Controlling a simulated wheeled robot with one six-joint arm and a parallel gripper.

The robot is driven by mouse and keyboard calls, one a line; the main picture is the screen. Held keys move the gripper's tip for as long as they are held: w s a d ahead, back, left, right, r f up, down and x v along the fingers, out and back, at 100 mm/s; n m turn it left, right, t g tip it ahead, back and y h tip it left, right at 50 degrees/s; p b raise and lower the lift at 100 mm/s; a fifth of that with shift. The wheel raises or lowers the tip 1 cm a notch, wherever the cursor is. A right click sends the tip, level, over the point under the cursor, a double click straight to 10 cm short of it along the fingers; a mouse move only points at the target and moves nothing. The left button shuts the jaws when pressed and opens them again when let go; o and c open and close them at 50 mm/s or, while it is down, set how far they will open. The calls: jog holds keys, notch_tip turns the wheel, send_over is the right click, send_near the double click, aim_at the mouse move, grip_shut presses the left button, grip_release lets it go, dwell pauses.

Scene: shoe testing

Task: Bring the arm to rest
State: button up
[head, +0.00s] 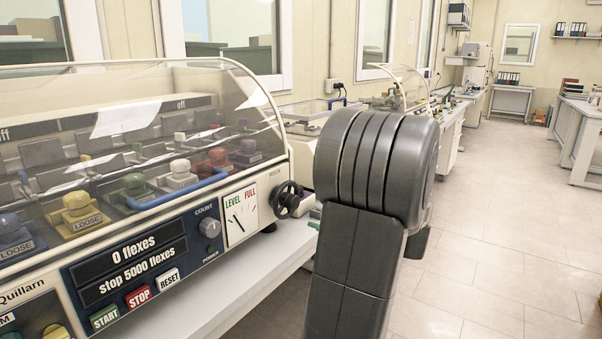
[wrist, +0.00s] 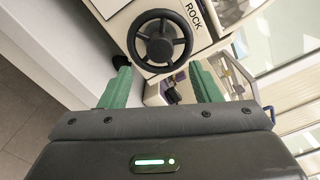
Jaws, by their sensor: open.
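My gripper (wrist: 160,68) shows in the wrist view with its two green fingers spread apart and nothing between them. Beyond the fingertips is a black spoked handwheel (wrist: 180,46) on a pale panel marked "ROCK"; the fingers appear clear of it. In the head view my dark grey arm (head: 360,230) rises in the foreground, right of the flexing machine.
The flexing machine (head: 40,280) stands on a white bench (head: 235,290) at left, its clear cover down. Its display (head: 130,250) reads "0 flexes, stop 5000 flexes". A black handwheel (head: 288,199) is at its right end. Open tiled floor (head: 490,240) lies right.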

aim_at(296, 203)
jog(key=x, duration=0.7)
jog(key=shift+d, duration=0.1)
jog(key=v, duration=1.4)
jog(key=x, duration=1.4)
jog(key=shift+a+r, duration=0.1)
jog(key=shift+a, duration=0.1)
jog(key=m+p, duration=0.1)
jog(key=p, duration=0.2)
jog(key=shift+d+r+m+p, duration=0.2)
jog(key=shift+m+p, duration=0.1)
jog(key=shift+m, duration=0.1)
jog(key=m+p, duration=0.4)
jog(key=p, duration=0.2)
jog(key=shift+f+p, duration=0.1)
jog(key=shift+p, duration=0.3)
jog(key=m+p, duration=0.4)
jog(key=p, duration=0.2)
jog(key=shift+p, duration=0.35)
jog(key=b+v, duration=0.2)
jog(key=v, duration=1)
jog(key=shift+s+f+b, duration=0.2)
jog(key=shift+b, duration=0.15)
